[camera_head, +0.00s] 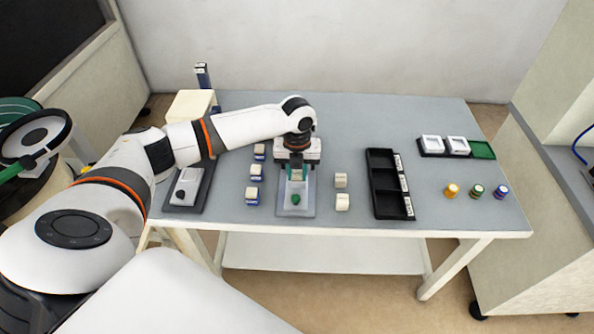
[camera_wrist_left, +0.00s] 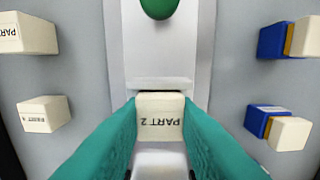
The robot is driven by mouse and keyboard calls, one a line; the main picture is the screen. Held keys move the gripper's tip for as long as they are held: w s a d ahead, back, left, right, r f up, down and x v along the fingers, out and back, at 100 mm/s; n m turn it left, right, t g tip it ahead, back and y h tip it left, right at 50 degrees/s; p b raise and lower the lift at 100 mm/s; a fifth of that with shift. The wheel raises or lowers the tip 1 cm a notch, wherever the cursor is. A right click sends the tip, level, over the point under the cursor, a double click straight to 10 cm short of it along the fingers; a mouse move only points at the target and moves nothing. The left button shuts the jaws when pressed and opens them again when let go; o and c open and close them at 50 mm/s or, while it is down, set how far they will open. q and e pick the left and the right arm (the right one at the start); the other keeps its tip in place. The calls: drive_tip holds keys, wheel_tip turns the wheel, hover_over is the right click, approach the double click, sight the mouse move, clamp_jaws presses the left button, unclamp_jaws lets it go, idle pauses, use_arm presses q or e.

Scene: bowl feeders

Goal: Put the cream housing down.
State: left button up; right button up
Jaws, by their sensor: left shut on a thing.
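The cream housing (camera_wrist_left: 160,118), marked PART 2, is between the teal fingers of my left gripper (camera_head: 297,172), which is shut on it. In the left wrist view the fingers press its two sides. It is over the pale grey fixture (camera_head: 296,211), which has a green knob (camera_head: 296,199) at its front; the knob also shows in the left wrist view (camera_wrist_left: 158,7). I cannot tell whether the housing's underside touches the fixture. My right gripper is not in view.
Two cream housings (camera_head: 342,202) stand right of the fixture; several cream-and-blue parts (camera_head: 253,193) stand left. A black compartment tray (camera_head: 389,184) is farther right, with three coloured spools (camera_head: 477,191) beyond. A grey device (camera_head: 186,190) is at left. Bare tabletop (camera_head: 380,118) lies behind the tray.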

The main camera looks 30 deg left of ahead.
sight(297, 174)
use_arm(q)
drive_tip(key=shift+f, duration=0.15)
drive_tip(key=o, duration=1)
drive_tip(key=shift+o, duration=0.2)
wheel_tip(297, 174, up, 12)
drive_tip(key=shift+r, duration=0.2)
drive_tip(key=shift+f, duration=0.1)
